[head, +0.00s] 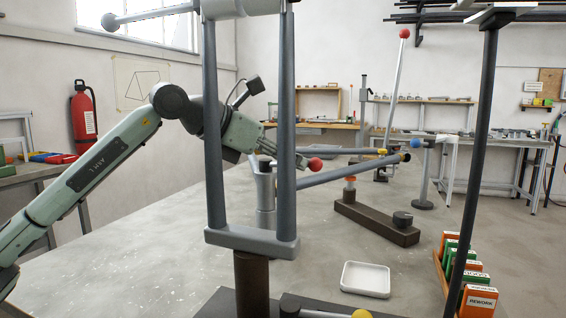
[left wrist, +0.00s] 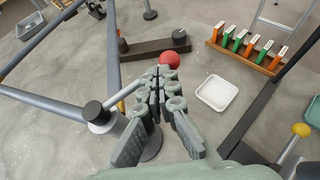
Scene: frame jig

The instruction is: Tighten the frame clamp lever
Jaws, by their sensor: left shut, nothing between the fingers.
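The frame clamp is a grey post (head: 265,205) standing on the table behind the jig's grey fork. Its lever ends in a red ball (head: 315,164). In the left wrist view, the clamp's dark cap (left wrist: 93,110) is left of the fingers and its thin lever rod runs toward the red ball (left wrist: 169,60). My left gripper (head: 297,160) comes in from the left behind the fork, its fingers shut and empty. In the left wrist view, the fingertips (left wrist: 162,74) are just short of the ball and partly hide the rod. I cannot tell whether they touch it. My right gripper is out of view.
A grey frame tube (head: 345,172) slants right from the fork (head: 250,241). A brown bar (head: 378,222), a white tray (head: 366,279) and a rack of orange and green boxes (head: 476,280) lie to the right. A dark upright pole (head: 478,150) stands nearer.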

